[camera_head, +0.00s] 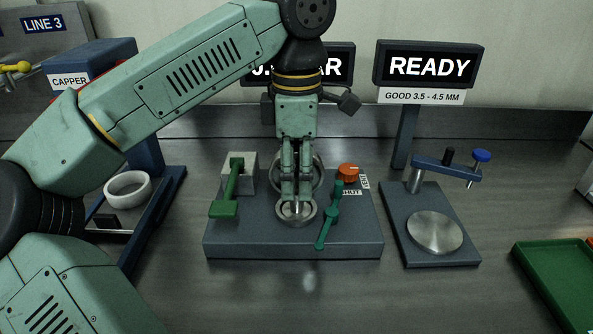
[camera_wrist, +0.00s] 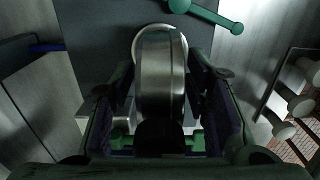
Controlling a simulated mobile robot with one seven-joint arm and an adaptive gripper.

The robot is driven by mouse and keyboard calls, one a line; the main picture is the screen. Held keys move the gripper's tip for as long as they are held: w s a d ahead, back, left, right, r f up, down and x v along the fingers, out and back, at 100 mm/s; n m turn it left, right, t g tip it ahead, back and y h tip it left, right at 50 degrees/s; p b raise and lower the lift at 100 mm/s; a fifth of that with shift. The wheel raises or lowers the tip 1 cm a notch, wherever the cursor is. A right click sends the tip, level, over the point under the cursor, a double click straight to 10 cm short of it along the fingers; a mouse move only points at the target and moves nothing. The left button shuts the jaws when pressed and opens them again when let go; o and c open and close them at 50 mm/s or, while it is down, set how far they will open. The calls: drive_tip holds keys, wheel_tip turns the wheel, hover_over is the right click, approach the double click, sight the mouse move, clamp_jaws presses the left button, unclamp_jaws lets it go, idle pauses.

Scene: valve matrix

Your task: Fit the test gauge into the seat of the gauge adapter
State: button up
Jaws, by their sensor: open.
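The test gauge (camera_head: 317,174) is a round metal body standing on edge at the gauge adapter (camera_head: 250,241), a dark block. It is upright over the round metal seat (camera_head: 296,220). My fingers hide its lower end in the head view, so I cannot tell how deep it sits. In the wrist view the gauge (camera_wrist: 159,75) stands between my two fingers, with a pale ring at its far end. My gripper (camera_head: 296,198) points down with its fingers on both sides of the gauge; it is open.
A green lever (camera_head: 329,218) and an orange knob (camera_head: 348,171) are right of the seat. A green-handled clamp (camera_head: 226,192) is left. A measuring stand (camera_head: 434,253) with a READY display (camera_head: 430,67) stands right, and a green tray (camera_head: 558,285) farther right. The front counter is clear.

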wheel_tip(320, 180, up, 12)
drive_tip(key=p, duration=0.2)
drive_tip(key=shift+r+p, duration=0.2)
drive_tip(key=shift+p, duration=0.1)
